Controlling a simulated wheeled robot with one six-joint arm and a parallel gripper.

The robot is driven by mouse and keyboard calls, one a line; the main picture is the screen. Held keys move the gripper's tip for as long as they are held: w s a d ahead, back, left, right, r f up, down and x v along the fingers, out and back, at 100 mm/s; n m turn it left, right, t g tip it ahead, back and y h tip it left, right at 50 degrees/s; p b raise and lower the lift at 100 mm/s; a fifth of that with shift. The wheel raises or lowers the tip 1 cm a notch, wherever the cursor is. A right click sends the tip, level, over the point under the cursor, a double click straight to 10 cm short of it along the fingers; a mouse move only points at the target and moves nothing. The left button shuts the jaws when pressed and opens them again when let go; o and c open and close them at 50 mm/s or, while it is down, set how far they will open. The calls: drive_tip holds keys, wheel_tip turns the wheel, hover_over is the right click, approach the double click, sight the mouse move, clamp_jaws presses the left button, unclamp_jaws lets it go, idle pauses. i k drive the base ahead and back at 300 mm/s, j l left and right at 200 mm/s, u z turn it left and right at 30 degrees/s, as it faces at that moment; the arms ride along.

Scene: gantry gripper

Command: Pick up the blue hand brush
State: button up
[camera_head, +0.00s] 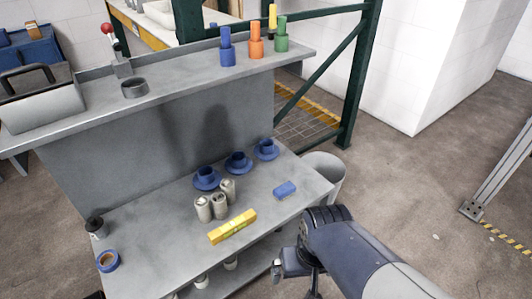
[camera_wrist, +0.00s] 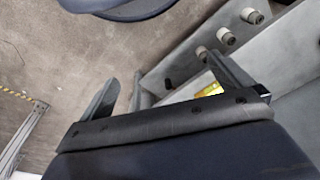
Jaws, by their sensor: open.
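A small blue block-like object, which looks like the blue hand brush (camera_head: 285,190), lies flat near the right end of the grey bench top (camera_head: 150,225). Its bristles cannot be made out. My gripper (camera_head: 280,264) is in front of and below it in the head view, near the bench's front edge and apart from the brush. In the wrist view my gripper (camera_wrist: 168,82) has its two fingers wide apart with nothing between them. I cannot make out the brush in the wrist view.
A yellow bar (camera_head: 232,227) lies left of the brush. Several pale cans (camera_head: 219,206) and blue cups on saucers (camera_head: 238,162) stand behind. A grey bin (camera_head: 324,176) stands at the bench's right end. An upper shelf (camera_head: 180,88) overhangs the back.

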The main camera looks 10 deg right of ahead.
sight(283, 192)
drive_tip(key=i+l+u, duration=0.15)
drive_tip(key=i+l, duration=0.6)
